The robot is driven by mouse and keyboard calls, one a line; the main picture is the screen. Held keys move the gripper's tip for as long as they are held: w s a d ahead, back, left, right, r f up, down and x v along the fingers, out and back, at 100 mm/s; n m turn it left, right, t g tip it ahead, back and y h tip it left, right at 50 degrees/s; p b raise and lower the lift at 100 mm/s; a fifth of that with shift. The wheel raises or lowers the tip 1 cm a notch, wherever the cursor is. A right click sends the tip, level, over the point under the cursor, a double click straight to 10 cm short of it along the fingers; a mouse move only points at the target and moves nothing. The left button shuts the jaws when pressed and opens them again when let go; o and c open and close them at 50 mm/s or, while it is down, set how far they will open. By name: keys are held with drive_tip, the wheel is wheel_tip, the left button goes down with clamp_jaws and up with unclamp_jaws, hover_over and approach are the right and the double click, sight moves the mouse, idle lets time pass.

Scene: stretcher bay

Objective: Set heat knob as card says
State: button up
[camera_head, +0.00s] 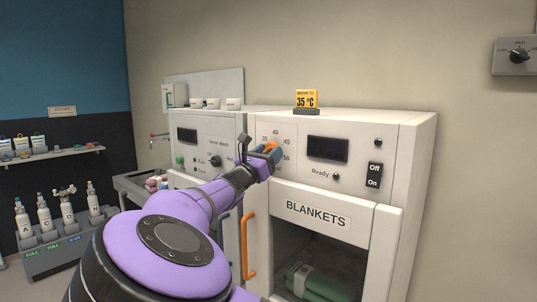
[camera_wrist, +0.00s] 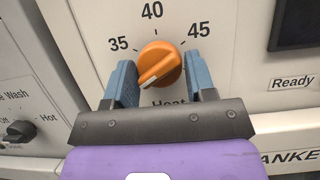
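The yellow card (camera_head: 306,98) on top of the cabinet reads 35 °C. The orange heat knob (camera_wrist: 160,62) sits on the white panel, under a scale showing 35, 40 and 45 in the wrist view. Its white mark points down and left, below the 35. My gripper (camera_wrist: 160,75) has its blue fingers on either side of the knob, with thin gaps showing, so it looks open around it. In the head view my gripper (camera_head: 272,150) is at the panel and hides much of the knob.
Right of the dial are a dark display (camera_head: 327,149), a Ready light (camera_head: 336,176) and an Off/On switch (camera_head: 375,175). Below is the BLANKETS compartment (camera_head: 318,216) with a green roll (camera_head: 318,283). An orange door handle (camera_head: 248,245) stands near my arm.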

drive_tip(key=c, duration=0.4)
drive_tip(key=shift+c, duration=0.2)
drive_tip(key=shift+m, duration=0.5)
drive_tip(key=m+g+h, duration=0.1)
drive_tip(key=m, duration=0.1)
drive_tip(key=m+g+h, duration=0.1)
drive_tip(key=m, duration=0.2)
drive_tip(key=m+g, duration=0.1)
drive_tip(key=m, duration=0.2)
drive_tip(key=shift+w+a+r+g+h, duration=0.1)
drive_tip(key=shift+w+a+g+h, duration=0.1)
drive_tip(key=shift+g+h, duration=0.15)
drive_tip(key=m+g, duration=0.1)
drive_tip(key=m, duration=0.2)
drive_tip(key=m+g, duration=0.1)
drive_tip(key=m, duration=0.3)
drive_tip(key=shift+a+r+g+h, duration=0.1)
drive_tip(key=shift+r+g+h, duration=0.05)
drive_tip(key=shift+g+h, duration=0.2)
drive_tip(key=o, duration=0.9)
